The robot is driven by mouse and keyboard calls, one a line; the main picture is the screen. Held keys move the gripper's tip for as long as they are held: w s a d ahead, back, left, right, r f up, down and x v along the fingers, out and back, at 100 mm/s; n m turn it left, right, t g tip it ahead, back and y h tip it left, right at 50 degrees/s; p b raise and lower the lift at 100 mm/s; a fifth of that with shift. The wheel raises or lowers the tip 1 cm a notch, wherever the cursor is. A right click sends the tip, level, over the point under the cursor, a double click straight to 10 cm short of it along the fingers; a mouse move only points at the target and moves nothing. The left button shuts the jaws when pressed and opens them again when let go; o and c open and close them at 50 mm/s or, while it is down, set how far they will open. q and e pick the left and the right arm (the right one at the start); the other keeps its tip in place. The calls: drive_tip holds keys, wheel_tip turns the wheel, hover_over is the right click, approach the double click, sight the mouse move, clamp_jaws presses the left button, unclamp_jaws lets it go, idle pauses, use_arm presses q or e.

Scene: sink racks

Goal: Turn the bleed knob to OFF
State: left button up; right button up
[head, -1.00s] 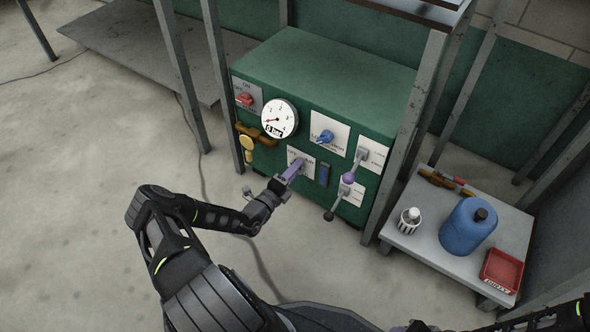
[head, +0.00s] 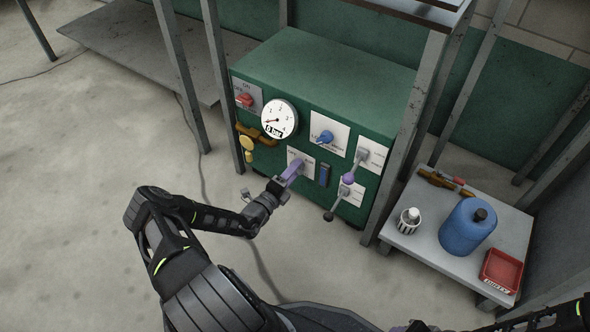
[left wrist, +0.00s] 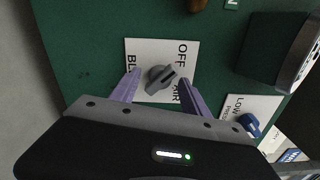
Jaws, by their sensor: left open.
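The bleed knob (left wrist: 161,79) is a grey round knob with a raised dark-marked grip, on a white plate (left wrist: 150,52) lettered OFF and AIR, with a partly hidden word starting BL. The mark on its grip points to the upper right in the left wrist view, toward the lettered side. My left gripper (left wrist: 157,90) is open, with one purple finger on each side of the knob; I cannot tell if they touch it. In the head view my left gripper (head: 289,176) is at the lower middle of the green panel and partly covers the knob.
A side table (head: 421,241) holds a blue jug (head: 466,229) and a red tray (head: 501,271).

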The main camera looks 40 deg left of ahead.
use_arm(q)
drive_tip(key=s+p, duration=0.2)
drive_tip(key=s, duration=0.5)
drive_tip(key=shift+d, duration=0.15)
